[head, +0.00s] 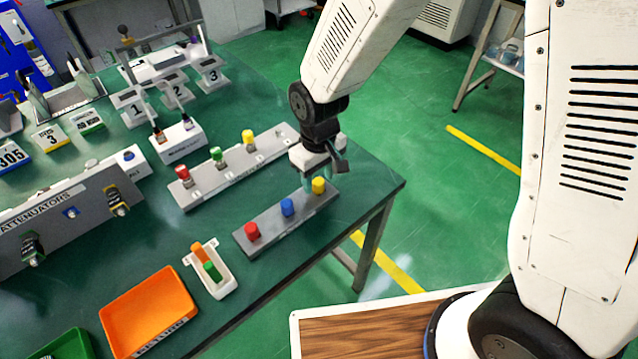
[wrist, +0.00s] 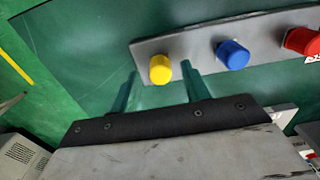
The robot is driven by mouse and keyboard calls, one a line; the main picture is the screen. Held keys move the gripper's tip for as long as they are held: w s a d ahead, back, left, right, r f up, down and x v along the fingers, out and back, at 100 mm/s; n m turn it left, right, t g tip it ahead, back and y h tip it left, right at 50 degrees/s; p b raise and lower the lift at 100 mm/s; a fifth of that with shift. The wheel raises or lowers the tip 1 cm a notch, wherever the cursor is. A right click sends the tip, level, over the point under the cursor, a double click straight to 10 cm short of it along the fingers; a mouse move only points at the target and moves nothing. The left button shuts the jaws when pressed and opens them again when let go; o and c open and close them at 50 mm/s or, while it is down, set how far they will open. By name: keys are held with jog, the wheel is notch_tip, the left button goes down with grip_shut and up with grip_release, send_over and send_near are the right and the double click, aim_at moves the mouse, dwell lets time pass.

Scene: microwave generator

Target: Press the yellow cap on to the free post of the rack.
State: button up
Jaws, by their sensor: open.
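The yellow cap (head: 318,185) sits at the right end of the near grey strip (head: 270,225), beside a blue cap (head: 287,207) and a red cap (head: 251,231). My gripper (head: 320,176) is low over that end. In the wrist view its fingers stand open, one on each side of the yellow cap (wrist: 160,69), with gaps between. The longer grey rack (head: 205,194) behind carries red (head: 183,173), green (head: 216,154) and another yellow cap (head: 248,137). Its right end is partly hidden by my gripper, and I cannot make out a free post there.
A white holder (head: 222,287) with orange and green pieces and an orange tray (head: 150,318) are at the front left. A grey attenuator panel (head: 75,215) stands at the left. The green table's (head: 375,182) right corner is bare.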

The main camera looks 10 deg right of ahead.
aim_at(319, 181)
grip_shut()
dwell(0.3)
jog(key=shift+r, duration=3)
